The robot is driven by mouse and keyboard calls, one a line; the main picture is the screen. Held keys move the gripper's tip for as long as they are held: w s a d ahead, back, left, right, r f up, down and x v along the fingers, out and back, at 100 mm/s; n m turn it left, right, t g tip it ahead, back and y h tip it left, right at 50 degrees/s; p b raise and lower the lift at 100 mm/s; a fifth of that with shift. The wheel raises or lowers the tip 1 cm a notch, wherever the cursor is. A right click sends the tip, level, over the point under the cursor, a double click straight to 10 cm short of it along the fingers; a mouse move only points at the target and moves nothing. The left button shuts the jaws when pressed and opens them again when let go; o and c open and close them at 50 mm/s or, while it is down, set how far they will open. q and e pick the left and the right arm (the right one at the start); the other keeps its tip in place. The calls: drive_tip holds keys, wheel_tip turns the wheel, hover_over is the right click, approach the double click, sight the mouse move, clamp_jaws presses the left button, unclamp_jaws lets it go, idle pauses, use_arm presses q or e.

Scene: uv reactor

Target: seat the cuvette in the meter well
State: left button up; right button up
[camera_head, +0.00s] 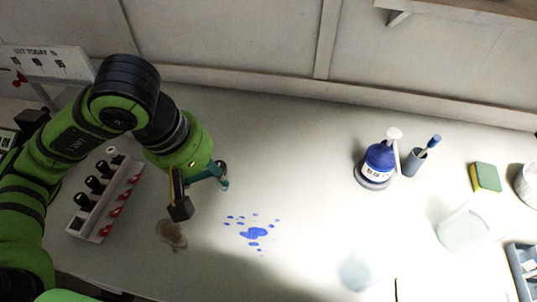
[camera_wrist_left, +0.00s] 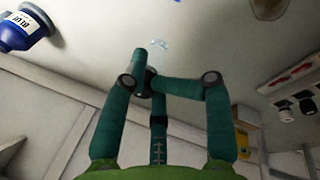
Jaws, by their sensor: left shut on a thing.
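My left gripper (camera_head: 222,184) hangs over the left part of the bench, right of the white panel. In the left wrist view its teal fingers (camera_wrist_left: 148,82) are closed together. I cannot identify the meter well for certain; a dark device with a green-lit display (camera_head: 6,140) is cut off at the left edge. My right gripper is not in view.
A white panel (camera_head: 97,228) with black knobs and red parts stands left of the gripper. Blue splashes (camera_head: 254,233) and a brown stain (camera_head: 172,235) mark the bench. A blue bottle (camera_head: 379,160), a grey cup (camera_head: 414,163) and a sponge (camera_head: 486,177) stand right.

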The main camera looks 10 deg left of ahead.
use_arm(q)
drive_tip(key=w+f+p, duration=0.1)
drive_tip(key=w+f, duration=0.1)
drive_tip(key=w, duration=0.1)
drive_tip(key=w+a+f+p, duration=0.1)
drive_tip(key=w+f, duration=0.1)
drive_tip(key=w, duration=0.2)
drive_tip(key=w+a+f+p, duration=0.1)
drive_tip(key=w+f, duration=0.2)
drive_tip(key=shift+w+a+p, duration=0.1)
drive_tip(key=shift+w+p, duration=0.3)
wheel_tip(320, 180, down, 3)
drive_tip(key=shift+f+p, duration=0.15)
drive_tip(key=shift+p, duration=0.65)
drive_tip(key=shift+f, duration=0.2)
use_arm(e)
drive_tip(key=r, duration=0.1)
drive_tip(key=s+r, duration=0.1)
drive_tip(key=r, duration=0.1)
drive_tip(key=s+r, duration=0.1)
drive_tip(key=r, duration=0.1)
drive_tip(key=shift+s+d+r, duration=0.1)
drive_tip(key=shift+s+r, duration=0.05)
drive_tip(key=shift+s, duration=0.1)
use_arm(q)
drive_tip(key=shift+f, duration=0.1)
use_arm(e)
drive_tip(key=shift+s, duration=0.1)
